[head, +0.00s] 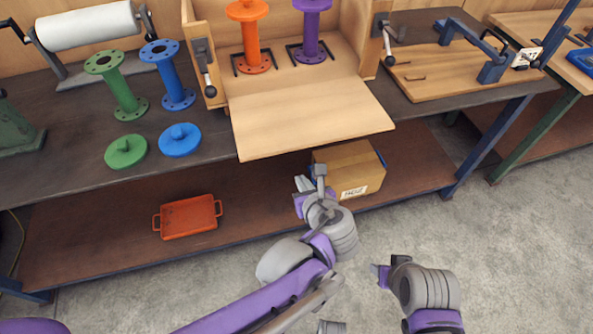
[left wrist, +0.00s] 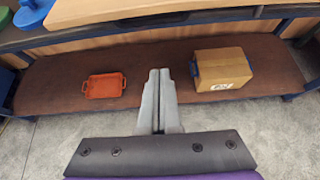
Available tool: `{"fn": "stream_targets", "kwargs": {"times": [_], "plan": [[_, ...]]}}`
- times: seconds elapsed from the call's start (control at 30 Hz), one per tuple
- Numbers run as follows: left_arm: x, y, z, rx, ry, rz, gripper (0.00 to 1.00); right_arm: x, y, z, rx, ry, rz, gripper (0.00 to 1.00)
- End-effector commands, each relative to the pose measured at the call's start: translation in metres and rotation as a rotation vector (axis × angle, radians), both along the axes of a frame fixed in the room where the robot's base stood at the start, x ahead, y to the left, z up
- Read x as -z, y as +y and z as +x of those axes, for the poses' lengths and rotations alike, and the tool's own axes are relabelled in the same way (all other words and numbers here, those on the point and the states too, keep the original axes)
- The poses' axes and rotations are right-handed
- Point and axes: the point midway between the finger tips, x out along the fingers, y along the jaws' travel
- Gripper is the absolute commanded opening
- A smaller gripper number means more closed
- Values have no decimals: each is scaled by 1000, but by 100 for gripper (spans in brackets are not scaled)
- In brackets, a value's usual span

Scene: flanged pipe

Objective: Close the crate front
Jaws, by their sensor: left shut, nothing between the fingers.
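The wooden crate stands on the dark workbench in the head view. Its front panel (head: 312,112) is folded down flat and juts out over the bench's front edge. Inside the crate an orange flanged pipe (head: 250,38) and a purple flanged pipe (head: 311,32) stand upright in black brackets. A metal latch shows on each side post, a left one (head: 205,68) and a right one (head: 385,40). My left gripper (head: 309,182) is below and in front of the panel, apart from it. Its fingers are shut and empty in the left wrist view (left wrist: 160,98). My right gripper (head: 381,273) is lower right, its fingers unclear.
Green (head: 117,88) and blue (head: 168,76) flanged pipes and two round lids stand on the bench left of the crate. A wooden board with a blue clamp (head: 470,62) lies right. The lower shelf holds a cardboard box (head: 350,168) and an orange tray (head: 188,217).

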Motion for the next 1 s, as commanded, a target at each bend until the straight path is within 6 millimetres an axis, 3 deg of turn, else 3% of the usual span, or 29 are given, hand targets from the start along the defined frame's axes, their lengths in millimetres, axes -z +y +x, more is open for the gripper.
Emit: {"fn": "stream_targets", "kwargs": {"times": [0.47, 0.53, 0.7, 1.0], "plan": [[53, 31, 74, -8, 1, -4, 0, 16, 0, -1, 0, 5, 0, 50], [35, 31, 74, -5, 0, -4, 0, 10, 0, -1, 0, 3, 0, 50], [17, 32, 78, -5, 0, -4, 0, 6, 0, 0, 0, 2, 0, 50], [11, 32, 80, -5, 0, -4, 0, 6, 0, 0, 0, 2, 0, 50]]}}
